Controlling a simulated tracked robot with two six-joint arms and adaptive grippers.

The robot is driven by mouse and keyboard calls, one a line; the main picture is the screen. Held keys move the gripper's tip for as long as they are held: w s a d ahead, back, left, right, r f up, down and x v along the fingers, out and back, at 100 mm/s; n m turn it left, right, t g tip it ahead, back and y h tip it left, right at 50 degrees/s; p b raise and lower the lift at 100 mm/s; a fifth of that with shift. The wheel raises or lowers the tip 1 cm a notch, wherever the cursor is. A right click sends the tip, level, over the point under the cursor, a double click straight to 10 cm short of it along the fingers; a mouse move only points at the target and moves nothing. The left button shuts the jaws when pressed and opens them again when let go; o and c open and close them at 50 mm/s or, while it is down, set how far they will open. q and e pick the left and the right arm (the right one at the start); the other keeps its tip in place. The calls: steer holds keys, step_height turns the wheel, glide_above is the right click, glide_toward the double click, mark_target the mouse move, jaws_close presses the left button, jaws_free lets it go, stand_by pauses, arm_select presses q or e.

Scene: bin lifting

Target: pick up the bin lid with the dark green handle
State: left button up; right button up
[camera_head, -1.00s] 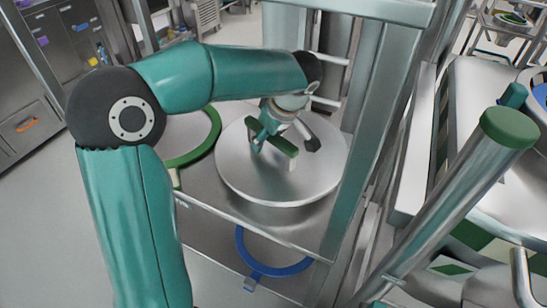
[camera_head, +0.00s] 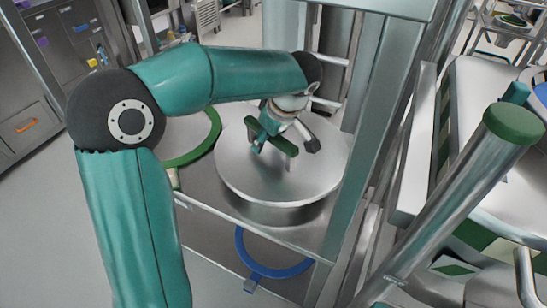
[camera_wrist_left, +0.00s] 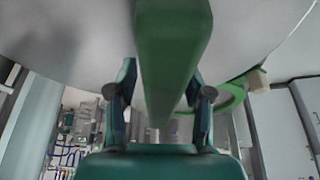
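The bin lid (camera_head: 240,180) is a round, flat, silver metal lid on a silver bin in the metal frame. Its dark green handle (camera_head: 286,147) is a straight bar standing above the lid's middle. My left gripper (camera_head: 284,141) is over the lid, at the handle, with its fingers spread. In the left wrist view the green handle (camera_wrist_left: 172,45) runs between the two fingers (camera_wrist_left: 165,95), one on each side. Contact of the fingers with the handle cannot be made out. The lid (camera_wrist_left: 60,35) fills the top of that view. My right gripper is not in view.
A blue ring (camera_head: 270,272) shows low in front. Metal frame posts (camera_head: 360,150) stand close on the right. A thick metal tube with a green cap (camera_head: 511,124) is at far right.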

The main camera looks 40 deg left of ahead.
arm_select(q)
jaws_close()
steer(key=shift+w+r, duration=0.1)
steer(key=shift+r, duration=0.1)
stand_by(0.3)
